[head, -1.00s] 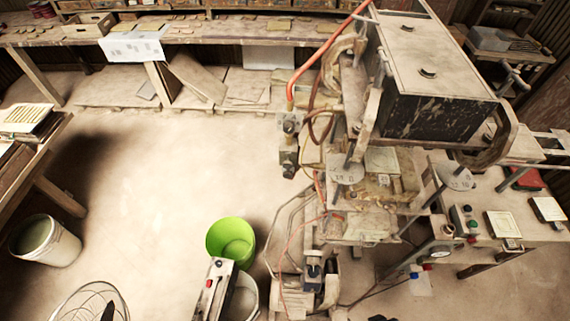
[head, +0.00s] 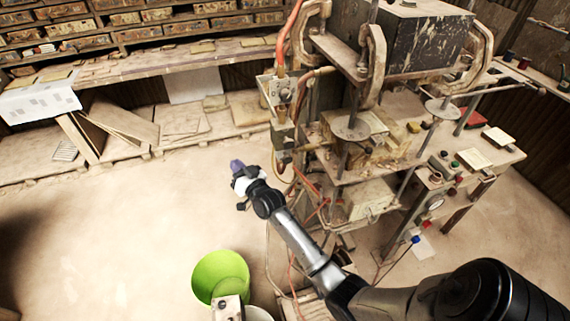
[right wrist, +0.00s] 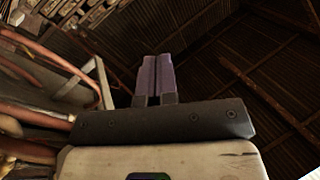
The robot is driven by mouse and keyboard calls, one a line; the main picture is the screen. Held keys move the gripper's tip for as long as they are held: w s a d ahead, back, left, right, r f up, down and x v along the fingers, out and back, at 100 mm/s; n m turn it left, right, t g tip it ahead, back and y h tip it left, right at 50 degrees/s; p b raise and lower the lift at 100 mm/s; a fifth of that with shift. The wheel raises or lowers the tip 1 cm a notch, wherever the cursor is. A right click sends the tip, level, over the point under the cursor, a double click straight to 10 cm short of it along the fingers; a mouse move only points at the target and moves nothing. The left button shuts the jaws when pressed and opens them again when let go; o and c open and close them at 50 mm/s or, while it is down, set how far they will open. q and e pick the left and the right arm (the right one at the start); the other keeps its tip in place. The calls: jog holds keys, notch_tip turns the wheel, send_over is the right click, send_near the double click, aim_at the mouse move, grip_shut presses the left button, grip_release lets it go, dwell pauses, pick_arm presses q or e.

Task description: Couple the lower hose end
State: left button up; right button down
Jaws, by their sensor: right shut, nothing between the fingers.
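An orange hose (head: 288,42) comes down the left side of the press to a grey valve block (head: 277,92). A brown hose (head: 312,75) curves beside that block, and another hose piece (head: 296,150) shows lower down. I cannot tell which one has the loose lower end. My right gripper (head: 237,166) is left of and below the valve block, apart from the hoses, with its purple fingers shut and empty. In the right wrist view, the fingers (right wrist: 155,78) are together, and orange-brown hoses (right wrist: 35,110) run along the left. My left gripper is not in view.
The tile press (head: 400,45) fills the right side, with its side table (head: 500,160) beyond. A green bucket (head: 220,277) stands on the floor below my right gripper. A long workbench (head: 150,70) runs along the back. Floor to the left is clear.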

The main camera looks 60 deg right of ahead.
aim_at(308, 147)
jog(key=w+d+r+m+g+h+b, duration=0.1)
jog(key=w+d+m+g+h+b, duration=0.2)
jog(key=d+m+g+h+b, duration=1.35)
jog(key=s+a+f+m+g+y+b, duration=0.3)
jog(key=a+m+g+y+b, duration=0.35)
jog(key=m+g, duration=1.1)
pick_arm(q)
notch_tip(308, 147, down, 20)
jog(key=p, duration=0.5)
pick_arm(e)
jog(key=s+d+m+t+y, duration=0.1)
jog(key=s+d+m+t, duration=0.2)
jog(key=s+d, duration=0.6)
jog(key=shift+f+t, duration=0.2)
jog(key=shift+t, duration=0.2)
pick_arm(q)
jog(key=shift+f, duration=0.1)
